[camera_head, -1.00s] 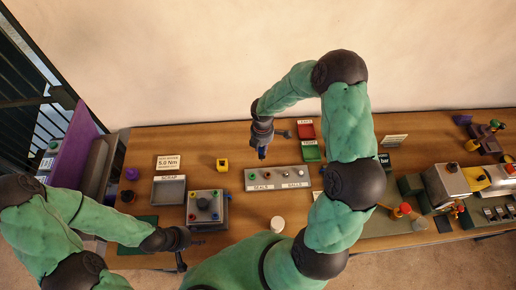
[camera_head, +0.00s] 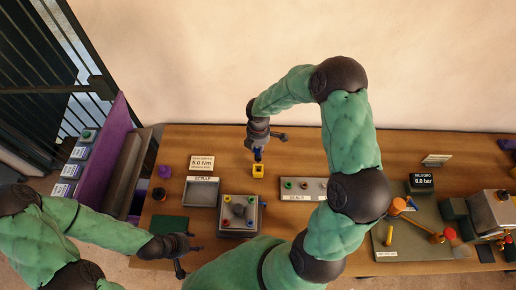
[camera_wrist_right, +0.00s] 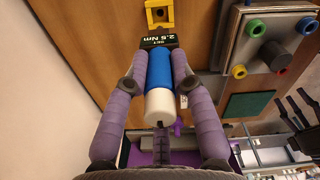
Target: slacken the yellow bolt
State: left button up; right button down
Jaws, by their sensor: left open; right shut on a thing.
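My right gripper (camera_head: 257,150) is shut on a driver with a blue and white body (camera_wrist_right: 160,70) and a small display reading 2.5 Nm. It holds the driver over or just behind a yellow block (camera_head: 258,171) with a hole; the block also shows just past the display in the right wrist view (camera_wrist_right: 159,14). I cannot tell whether they touch. A grey fixture box (camera_head: 240,231) stands in front of the block. In the wrist view, its top carries a yellow ring-shaped bolt head (camera_wrist_right: 307,25) beside blue, red and green ones. My left gripper (camera_head: 186,256) is open and empty, left of the fixture.
A scrap tray (camera_head: 202,193) lies left of the fixture, with a 5.0 Nm sign (camera_head: 202,162) behind it. A seals tray (camera_head: 296,196) is to the right, partly behind my right arm. A green mat (camera_head: 170,226) lies front left. Wood around the yellow block is clear.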

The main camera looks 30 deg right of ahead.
aim_at(258, 159)
pick_arm(q)
jog(key=shift+f, duration=0.2)
pick_arm(e)
jog(key=shift+f, duration=0.2)
pick_arm(q)
jog(key=shift+f+b, duration=2.05)
jog(key=shift+b, duration=0.2)
pick_arm(e)
jog(key=shift+f, duration=2.75)
pick_arm(q)
jog(key=shift+f+b, duration=0.55)
pick_arm(e)
jog(key=shift+f, duration=0.65)
pick_arm(q)
jog(key=shift+a+f+b, duration=0.1)
jog(key=shift+f+b, duration=0.35)
pick_arm(e)
jog(key=shift+a+f, duration=0.1)
jog(key=shift+f, duration=0.4)
pick_arm(q)
jog(key=shift+f+b, duration=0.65)
pick_arm(e)
jog(key=shift+f, duration=0.9)
jog(key=c, duration=1)
grip_release()
jog(key=shift+o, duration=0.2)
pick_arm(q)
jog(key=shift+s+f, duration=0.1)
pick_arm(e)
jog(key=shift+d, duration=0.2)
